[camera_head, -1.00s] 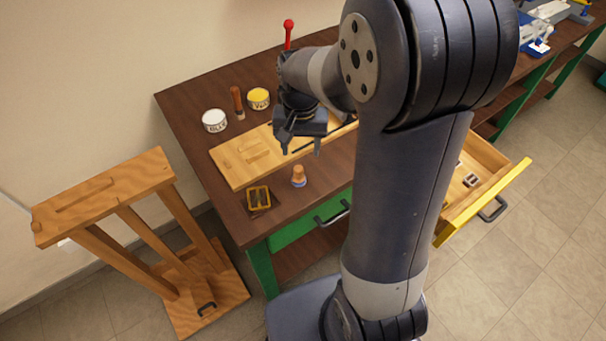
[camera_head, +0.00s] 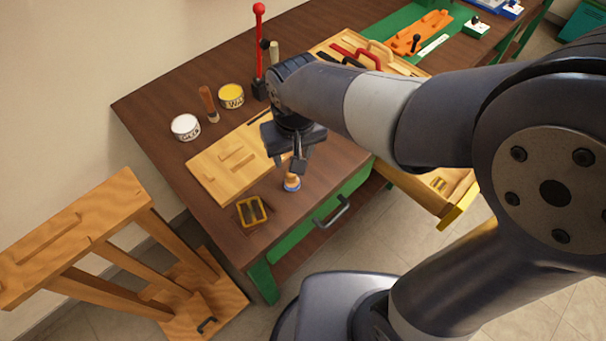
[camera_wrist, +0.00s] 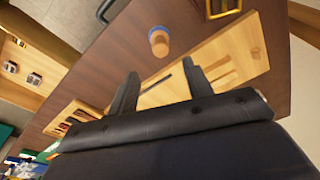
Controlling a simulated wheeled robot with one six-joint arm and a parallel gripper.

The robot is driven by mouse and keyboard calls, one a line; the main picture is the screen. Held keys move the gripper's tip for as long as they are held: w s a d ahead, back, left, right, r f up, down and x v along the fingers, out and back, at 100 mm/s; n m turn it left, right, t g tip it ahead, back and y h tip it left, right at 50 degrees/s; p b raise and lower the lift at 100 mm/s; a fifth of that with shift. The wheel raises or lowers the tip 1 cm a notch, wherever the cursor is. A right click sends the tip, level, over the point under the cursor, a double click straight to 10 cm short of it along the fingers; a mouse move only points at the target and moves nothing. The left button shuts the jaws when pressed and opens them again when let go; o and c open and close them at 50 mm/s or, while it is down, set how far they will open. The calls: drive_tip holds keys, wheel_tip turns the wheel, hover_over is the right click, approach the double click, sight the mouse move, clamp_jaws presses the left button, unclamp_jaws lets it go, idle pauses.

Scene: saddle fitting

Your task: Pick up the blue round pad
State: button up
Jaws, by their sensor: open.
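The blue round pad (camera_head: 292,186) stands upright on the brown bench top near its front edge, with a tan knob on top and blue at its base. It also shows in the wrist view (camera_wrist: 159,45), ahead of the fingers and clear of them. My gripper (camera_head: 290,165) points down just behind and above the pad in the head view, overlapping its top edge there. In the wrist view my gripper (camera_wrist: 163,82) has its two fingers spread with nothing between them.
A light wooden board (camera_head: 222,172) lies behind and left of the pad. A small yellow-framed box (camera_head: 252,212) sits to the left. White (camera_head: 185,127) and yellow (camera_head: 231,96) tins stand at the back. An open drawer (camera_head: 440,190) juts out at right.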

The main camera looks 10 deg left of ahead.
sight(292, 179)
drive_tip(key=shift+w+a+f+p, duration=0.1)
drive_tip(key=shift+w+f, duration=0.1)
drive_tip(key=shift+f, duration=1.35)
drive_tip(key=shift+w+a+f+p, duration=0.15)
drive_tip(key=shift+w+f, duration=0.05)
drive_tip(key=shift+f, duration=1.4)
drive_tip(key=shift+w+a+f+p, duration=0.1)
drive_tip(key=shift+w+f, duration=0.1)
drive_tip(key=shift+f, duration=1.35)
drive_tip(key=shift+c, duration=0.6)
clamp_jaws()
